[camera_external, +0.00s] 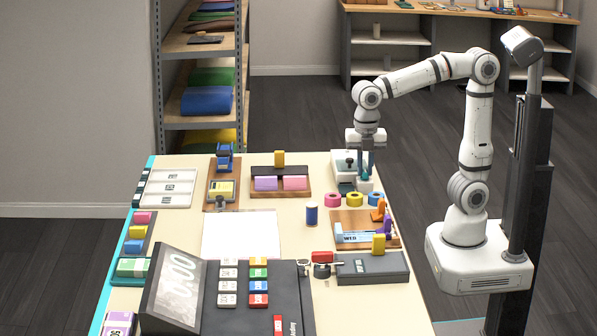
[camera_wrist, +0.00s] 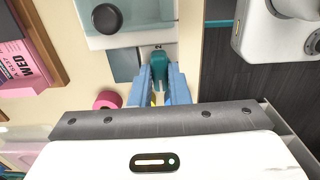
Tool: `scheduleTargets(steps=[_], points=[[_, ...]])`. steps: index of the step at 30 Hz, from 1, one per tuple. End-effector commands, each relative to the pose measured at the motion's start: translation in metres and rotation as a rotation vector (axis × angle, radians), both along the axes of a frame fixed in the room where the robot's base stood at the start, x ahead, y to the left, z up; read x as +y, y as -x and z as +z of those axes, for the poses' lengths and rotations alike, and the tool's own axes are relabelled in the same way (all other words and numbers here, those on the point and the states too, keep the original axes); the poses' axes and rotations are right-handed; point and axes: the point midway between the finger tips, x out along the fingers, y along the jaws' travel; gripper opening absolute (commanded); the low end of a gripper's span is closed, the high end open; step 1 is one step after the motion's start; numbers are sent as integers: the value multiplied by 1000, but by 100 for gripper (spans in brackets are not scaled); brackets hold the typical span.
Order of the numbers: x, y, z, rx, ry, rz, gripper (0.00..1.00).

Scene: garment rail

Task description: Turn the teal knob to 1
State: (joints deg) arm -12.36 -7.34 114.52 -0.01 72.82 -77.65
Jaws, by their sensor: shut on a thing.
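The teal knob (camera_wrist: 160,57) sits at the edge of a white device (camera_wrist: 90,43) in the wrist view, between the two blue fingertips. My gripper (camera_wrist: 160,82) is shut on it, one finger on each side. In the external view my gripper (camera_external: 366,168) points down over the white device (camera_external: 342,182) at the table's far right, and the knob there is mostly hidden by the fingers. The rest of the dial's markings cannot be made out.
A black round knob (camera_wrist: 107,18) is on the same device. Pink (camera_external: 332,199) and yellow (camera_external: 354,198) tape rolls lie in front of it. A brown rack with pink and purple blocks (camera_external: 280,183) stands to the left. A white sheet (camera_external: 241,234) lies mid-table.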

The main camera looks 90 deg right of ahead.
Motion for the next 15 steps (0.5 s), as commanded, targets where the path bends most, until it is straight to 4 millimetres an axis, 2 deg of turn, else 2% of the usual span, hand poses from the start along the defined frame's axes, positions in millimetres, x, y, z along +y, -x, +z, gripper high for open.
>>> scheduleTargets(steps=[8,15], points=[[0,0,1,0,0,-24,0],[0,0,2,-1,0,-139,0]])
